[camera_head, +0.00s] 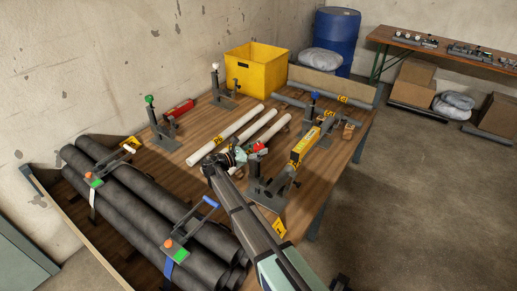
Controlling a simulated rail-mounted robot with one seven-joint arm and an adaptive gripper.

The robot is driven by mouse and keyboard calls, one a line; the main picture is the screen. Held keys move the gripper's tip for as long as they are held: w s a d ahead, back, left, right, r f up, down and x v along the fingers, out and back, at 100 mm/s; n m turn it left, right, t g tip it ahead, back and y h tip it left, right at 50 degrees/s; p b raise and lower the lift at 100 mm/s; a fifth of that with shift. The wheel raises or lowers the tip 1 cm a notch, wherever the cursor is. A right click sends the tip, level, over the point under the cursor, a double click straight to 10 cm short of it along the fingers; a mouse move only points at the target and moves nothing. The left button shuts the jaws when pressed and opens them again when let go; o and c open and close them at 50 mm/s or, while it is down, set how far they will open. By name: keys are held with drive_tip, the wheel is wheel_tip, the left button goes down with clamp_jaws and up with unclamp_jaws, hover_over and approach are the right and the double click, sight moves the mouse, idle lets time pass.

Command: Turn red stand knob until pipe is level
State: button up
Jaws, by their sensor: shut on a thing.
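The red stand (270,190) is at the right front of the wooden workbench. Its red knob (257,147) shows at the tip of my gripper (244,153), whose fingers are shut on it, partly hiding it. A dark grey pipe (326,123) runs from the red stand toward the blue-knobbed stand (314,98) behind it. A yellow level (305,147) lies along the pipe; its bubble is too small to read. I cannot tell from this view whether the pipe is level.
White pipes (225,135) lie left of my gripper. Stands with green (149,100) and white (215,67) knobs stand farther left, with a red tool (180,107) nearby. A yellow bin (257,69) is at the back. Strapped black pipes (165,210) fill the left front.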

drive_tip(key=shift+w+m+g+h, duration=0.15)
drive_tip(key=shift+m+g+h, duration=0.4)
drive_tip(key=shift+g, duration=0.25)
drive_tip(key=o, duration=1.2)
drive_tip(key=shift+d, duration=0.1)
drive_tip(key=v, duration=1.2)
drive_tip(key=shift+r, duration=0.1)
